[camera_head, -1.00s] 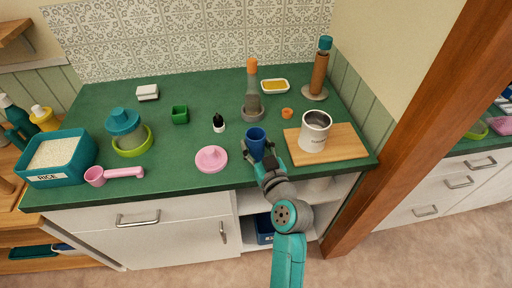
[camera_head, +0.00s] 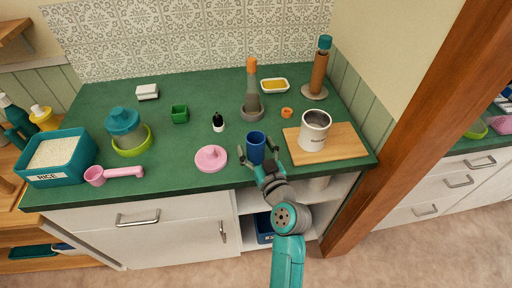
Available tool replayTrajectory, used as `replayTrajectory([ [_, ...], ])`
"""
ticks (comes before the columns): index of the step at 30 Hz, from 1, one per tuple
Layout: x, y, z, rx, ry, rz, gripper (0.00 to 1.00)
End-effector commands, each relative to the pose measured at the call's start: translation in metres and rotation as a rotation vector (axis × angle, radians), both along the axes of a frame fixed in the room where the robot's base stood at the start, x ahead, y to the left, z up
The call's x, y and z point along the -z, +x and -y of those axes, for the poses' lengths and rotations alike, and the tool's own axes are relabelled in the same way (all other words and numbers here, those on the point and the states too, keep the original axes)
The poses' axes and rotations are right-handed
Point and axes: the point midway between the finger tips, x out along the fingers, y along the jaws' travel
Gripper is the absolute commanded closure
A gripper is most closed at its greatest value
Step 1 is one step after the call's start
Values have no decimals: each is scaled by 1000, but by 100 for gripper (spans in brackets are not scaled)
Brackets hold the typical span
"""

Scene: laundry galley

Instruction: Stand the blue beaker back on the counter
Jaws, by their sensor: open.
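The blue beaker (camera_head: 256,147) stands upright on the green counter (camera_head: 190,145), near its front edge and between the pink lid and the wooden board. My gripper (camera_head: 259,160) reaches in from the front with its fingers spread, one on each side of the beaker. The jaws are open. Whether a finger still touches the beaker is too small to tell. The lower part of the beaker is partly hidden by the gripper.
A pink lid (camera_head: 211,158) lies close on the left. A wooden board (camera_head: 346,145) with a white canister (camera_head: 314,131) is close on the right. Behind stand a small black-topped bottle (camera_head: 218,122) and an orange-topped bottle (camera_head: 252,90). Some counter behind the beaker is bare.

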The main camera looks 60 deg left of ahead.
Motion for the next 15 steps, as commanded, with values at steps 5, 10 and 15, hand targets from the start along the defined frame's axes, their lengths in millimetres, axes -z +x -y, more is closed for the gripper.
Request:
replayTrajectory([
  [5, -1, -2, 15, 2, 0, 0, 23],
  [10, -1, -8, 47, 3, 0, -1, 23],
  [15, -1, -14, 81, 3, 0, 0, 23],
])
